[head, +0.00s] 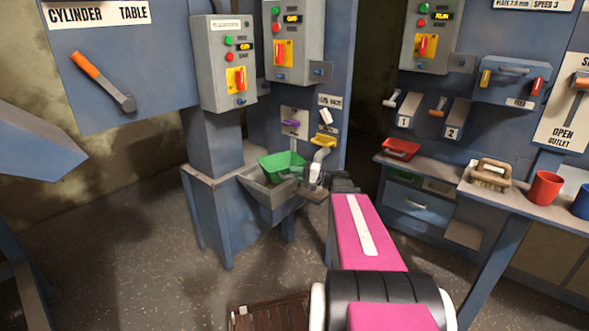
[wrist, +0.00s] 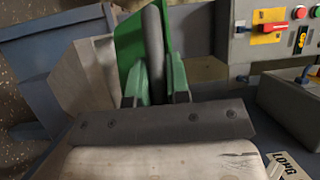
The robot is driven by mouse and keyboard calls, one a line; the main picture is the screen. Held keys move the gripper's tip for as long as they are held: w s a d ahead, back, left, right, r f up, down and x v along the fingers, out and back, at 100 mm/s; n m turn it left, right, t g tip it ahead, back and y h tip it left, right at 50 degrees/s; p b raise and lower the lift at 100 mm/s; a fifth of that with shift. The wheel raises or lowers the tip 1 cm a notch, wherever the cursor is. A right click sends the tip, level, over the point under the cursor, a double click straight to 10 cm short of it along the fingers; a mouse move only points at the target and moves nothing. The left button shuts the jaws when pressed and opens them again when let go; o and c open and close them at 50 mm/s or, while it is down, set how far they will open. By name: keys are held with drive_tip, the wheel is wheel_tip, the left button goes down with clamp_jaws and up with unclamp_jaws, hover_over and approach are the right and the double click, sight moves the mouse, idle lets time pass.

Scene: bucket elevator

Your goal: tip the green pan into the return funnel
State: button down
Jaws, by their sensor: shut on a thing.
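The green pan (head: 281,162) is over the grey return funnel (head: 268,196) in the head view. The pan looks slightly tilted, but I cannot see its contents. In the wrist view the green pan (wrist: 129,54) shows beyond the fingers, with its dark handle (wrist: 153,45) running between them. My gripper (wrist: 161,88) is shut on this handle. In the head view my gripper (head: 302,180) is at the pan's right side, partly hidden. The funnel's pale wall (wrist: 84,75) shows left of the pan in the wrist view.
Switch boxes (head: 228,62) and a panel with a purple lever (head: 291,122) stand behind the funnel. A yellow-topped spout (head: 323,141) is close to my gripper. A red pan (head: 401,149), a brush (head: 490,174) and a red cup (head: 545,187) are on the right bench.

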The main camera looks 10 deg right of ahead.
drive_tip(key=shift+r, duration=2.05)
